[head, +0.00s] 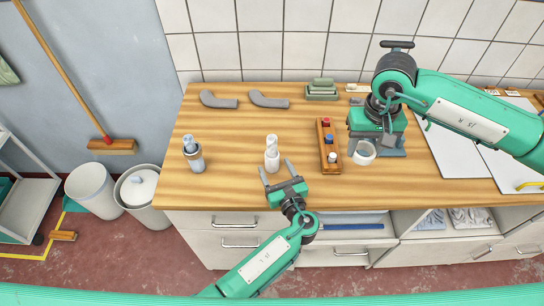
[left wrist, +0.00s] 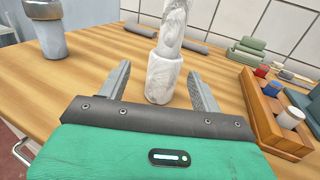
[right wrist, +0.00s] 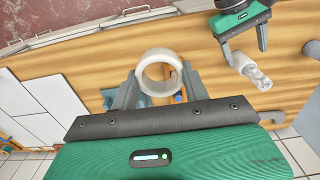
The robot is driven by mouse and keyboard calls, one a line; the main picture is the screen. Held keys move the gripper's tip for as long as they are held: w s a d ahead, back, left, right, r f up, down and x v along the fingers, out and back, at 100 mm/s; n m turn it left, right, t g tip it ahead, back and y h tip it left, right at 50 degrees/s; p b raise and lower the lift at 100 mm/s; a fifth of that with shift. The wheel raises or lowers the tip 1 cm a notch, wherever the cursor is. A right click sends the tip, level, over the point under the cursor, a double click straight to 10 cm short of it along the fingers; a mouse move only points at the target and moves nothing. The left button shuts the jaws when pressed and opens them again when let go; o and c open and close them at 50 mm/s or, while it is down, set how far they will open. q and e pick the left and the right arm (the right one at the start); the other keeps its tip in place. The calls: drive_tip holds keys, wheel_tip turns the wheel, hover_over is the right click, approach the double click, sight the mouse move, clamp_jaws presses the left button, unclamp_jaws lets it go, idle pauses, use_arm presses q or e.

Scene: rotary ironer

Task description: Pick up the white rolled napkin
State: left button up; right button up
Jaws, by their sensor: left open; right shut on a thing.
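The white rolled napkin (head: 271,152) stands upright on the wooden worktop, with a wider lower part and a narrower twisted top. In the left wrist view the napkin (left wrist: 164,75) is between and slightly beyond the fingertips. My left gripper (head: 275,167) is open and empty, low over the worktop, its fingers pointing at the napkin from the front edge. My right gripper (right wrist: 160,76) is shut on a white ring (right wrist: 160,68), held over the right part of the worktop. The ring (head: 364,153) also shows in the head view. The napkin (right wrist: 250,70) shows in the right wrist view too.
A wooden tray (head: 322,135) with red, blue and white pieces stands right of the napkin. Two grey pieces (head: 218,100) and a green stack (head: 322,90) lie behind. Worktop between them is clear.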

sight(270, 147)
use_arm(q)
drive_tip(key=x, duration=0.7)
drive_tip(key=shift+w+d+f, duration=0.2)
drive_tip(key=shift+d, duration=0.1)
drive_tip(key=shift+s+r, duration=0.1)
drive_tip(key=shift+c, duration=1.2)
drive_tip(key=c, duration=0.9)
wheel_tip(270, 147, up, 10)
wheel_tip(270, 147, down, 7)
drive_tip(key=shift+f, duration=0.1)
